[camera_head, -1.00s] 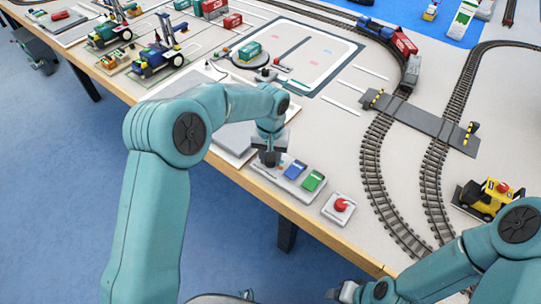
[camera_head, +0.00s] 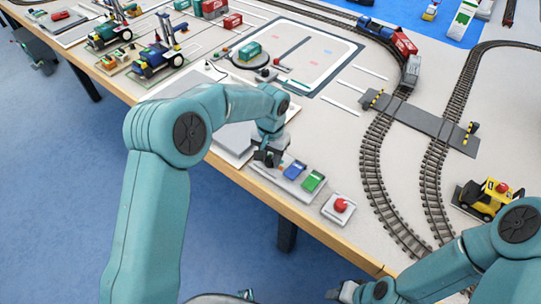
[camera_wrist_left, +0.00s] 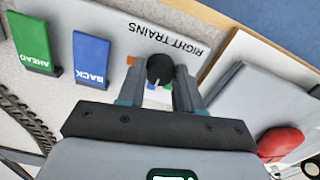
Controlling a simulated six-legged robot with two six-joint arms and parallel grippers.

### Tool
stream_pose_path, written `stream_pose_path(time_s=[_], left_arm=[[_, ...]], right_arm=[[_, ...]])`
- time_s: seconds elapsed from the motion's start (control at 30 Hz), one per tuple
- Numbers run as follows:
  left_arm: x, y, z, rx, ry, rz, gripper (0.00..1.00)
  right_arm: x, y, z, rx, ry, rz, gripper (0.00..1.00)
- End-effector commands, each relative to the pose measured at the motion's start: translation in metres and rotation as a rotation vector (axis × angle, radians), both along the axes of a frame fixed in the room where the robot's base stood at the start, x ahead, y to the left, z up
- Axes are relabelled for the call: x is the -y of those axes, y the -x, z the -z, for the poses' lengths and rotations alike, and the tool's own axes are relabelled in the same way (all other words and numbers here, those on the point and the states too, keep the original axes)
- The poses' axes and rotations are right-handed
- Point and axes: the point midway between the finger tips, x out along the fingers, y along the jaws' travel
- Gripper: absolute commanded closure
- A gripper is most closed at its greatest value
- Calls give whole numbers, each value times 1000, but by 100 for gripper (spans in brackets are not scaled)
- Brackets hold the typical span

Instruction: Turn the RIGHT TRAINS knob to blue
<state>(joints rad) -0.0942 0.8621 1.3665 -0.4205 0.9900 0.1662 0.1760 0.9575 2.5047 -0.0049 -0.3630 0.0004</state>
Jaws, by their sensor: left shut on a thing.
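The RIGHT TRAINS knob (camera_wrist_left: 160,68) is a round black knob with a white pointer mark, on a pale panel (camera_wrist_left: 110,20) printed RIGHT TRAINS. In the wrist view my left gripper (camera_wrist_left: 162,84) has its two fingers on either side of the knob, shut on it. In the head view my left gripper (camera_head: 268,158) is over the left end of the panel and hides the knob. My right gripper (camera_head: 346,292) is low in the head view, its jaws unclear.
A blue BACK switch (camera_head: 295,169) and a green AHEAD switch (camera_head: 314,180) stand on the same panel. A red button (camera_head: 341,205) is to their right. The table edge (camera_head: 310,223) runs close by.

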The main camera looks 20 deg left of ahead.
Motion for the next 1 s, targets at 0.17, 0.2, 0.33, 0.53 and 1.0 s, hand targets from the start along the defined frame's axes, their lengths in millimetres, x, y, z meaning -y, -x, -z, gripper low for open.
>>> stream_pose_path(time_s=[0.17, 0.2, 0.33, 0.53, 1.0], left_arm=[[0, 0, 0, 0, 0, -1, 43], [0, 0, 0, 0, 0, -1, 40], [0, 0, 0, 0, 0, -1, 40], [0, 0, -4, 2, 0, -1, 40], [0, -1, -114, 6, 1, 0, 40]], right_arm=[[0, 0, 0, 0, 0, 0, 57], [0, 0, 0, 0, 0, 0, 57], [0, 0, 0, 0, 0, 0, 57], [0, 0, 0, 0, 0, 0, 57], [0, 0, -4, 0, 0, 0, 57]])
